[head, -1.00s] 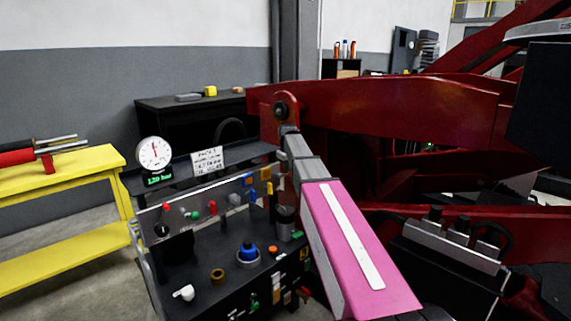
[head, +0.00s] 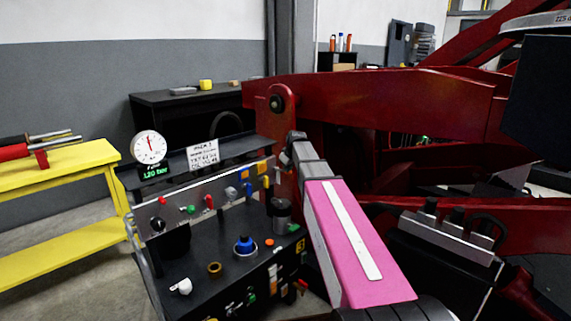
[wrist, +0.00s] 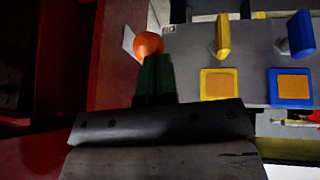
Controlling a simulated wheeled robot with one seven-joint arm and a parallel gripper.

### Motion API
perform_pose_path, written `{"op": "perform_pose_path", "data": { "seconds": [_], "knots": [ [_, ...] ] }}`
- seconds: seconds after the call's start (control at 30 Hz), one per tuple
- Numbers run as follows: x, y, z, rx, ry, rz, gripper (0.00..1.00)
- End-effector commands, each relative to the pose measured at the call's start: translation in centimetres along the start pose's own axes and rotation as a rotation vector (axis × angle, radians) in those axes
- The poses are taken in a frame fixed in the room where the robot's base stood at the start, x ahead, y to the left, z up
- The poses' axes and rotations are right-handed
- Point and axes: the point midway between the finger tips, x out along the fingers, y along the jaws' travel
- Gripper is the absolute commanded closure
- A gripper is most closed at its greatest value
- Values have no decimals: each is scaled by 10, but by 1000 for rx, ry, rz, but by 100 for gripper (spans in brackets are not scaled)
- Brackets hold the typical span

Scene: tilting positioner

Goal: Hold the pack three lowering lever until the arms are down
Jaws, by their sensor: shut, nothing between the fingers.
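A lever with an orange ball knob (wrist: 148,44) stands at the left end of the control panel in the wrist view. My gripper (wrist: 153,62) is shut and empty, its dark green fingertips right at the knob, seemingly against it; I cannot tell contact for sure. A yellow lever (wrist: 222,36) and a blue lever (wrist: 298,36) stand to the right, above coloured square plates. No pack number is readable near the knob. In the head view my gripper (head: 297,140) is at the panel's right end, its fingers not clear. The red arms (head: 390,100) are raised behind it.
The console (head: 205,250) carries several small levers and knobs and a dial gauge (head: 149,147) reading 120 bar. A yellow bench (head: 60,165) stands left. A valve block (head: 450,238) lies right of my arm. Red structure is close beside my gripper.

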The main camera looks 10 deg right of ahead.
Motion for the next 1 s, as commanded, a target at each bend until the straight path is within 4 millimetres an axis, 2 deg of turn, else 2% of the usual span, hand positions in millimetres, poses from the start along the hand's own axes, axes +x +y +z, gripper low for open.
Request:
{"op": "perform_pose_path", "data": {
  "seconds": [0.03,0.2,0.5,0.63,1.0],
  "knots": [
    [2,-2,9,9,42,-1,100],
    [14,-4,20,36,202,-1,100],
    [33,-6,31,70,417,-1,100],
    [38,-6,33,78,471,0,100],
    [48,-8,37,75,464,-2,100]
  ]
}}
